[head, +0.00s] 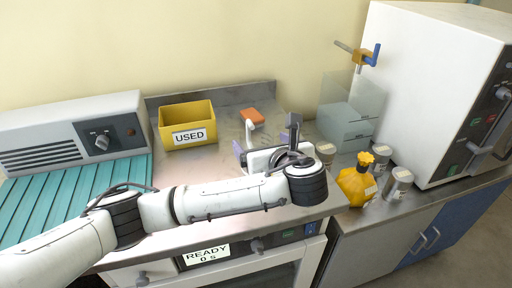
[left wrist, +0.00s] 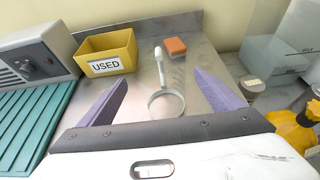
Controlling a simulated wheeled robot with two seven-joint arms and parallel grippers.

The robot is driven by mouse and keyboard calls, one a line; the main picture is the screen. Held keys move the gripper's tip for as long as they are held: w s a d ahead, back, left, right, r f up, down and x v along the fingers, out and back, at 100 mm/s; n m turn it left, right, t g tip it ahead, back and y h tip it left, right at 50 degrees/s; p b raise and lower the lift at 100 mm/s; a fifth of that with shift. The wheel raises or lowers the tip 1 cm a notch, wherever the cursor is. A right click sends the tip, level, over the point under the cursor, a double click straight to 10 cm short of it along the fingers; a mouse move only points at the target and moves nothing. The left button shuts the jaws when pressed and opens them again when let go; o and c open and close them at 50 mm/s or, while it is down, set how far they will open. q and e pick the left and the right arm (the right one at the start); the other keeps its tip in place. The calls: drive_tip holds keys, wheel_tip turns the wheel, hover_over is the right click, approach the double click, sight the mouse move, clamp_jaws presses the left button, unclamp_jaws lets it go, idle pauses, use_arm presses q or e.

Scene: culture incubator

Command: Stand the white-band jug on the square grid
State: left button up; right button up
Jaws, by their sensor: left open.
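A yellow jug (head: 356,185) with a yellow knob top and a pale label stands on the right-hand counter. Its edge also shows at the right of the left wrist view (left wrist: 294,132). I cannot make out a clear white band on it. No square grid can be made out in either view. My left gripper (head: 267,143) is open above the metal worktop, left of the yellow jug. In the left wrist view its two purple fingers are spread apart, with a white-handled ring (left wrist: 166,104) seen between them, not gripped. My right gripper is not in view.
A yellow USED bin (head: 187,127) and an orange block (head: 252,116) stand at the back. Metal jars (head: 397,183) flank the jug. Behind are clear panels (head: 350,103) and a large white incubator (head: 425,85). A teal ribbed surface (head: 75,200) lies left.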

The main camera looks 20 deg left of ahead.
sight(252, 135)
use_arm(q)
drive_tip(key=x, duration=0.5)
drive_tip(key=shift+w+a+f, duration=0.2)
drive_tip(key=shift+w, duration=0.1)
drive_tip(key=c, duration=1.2)
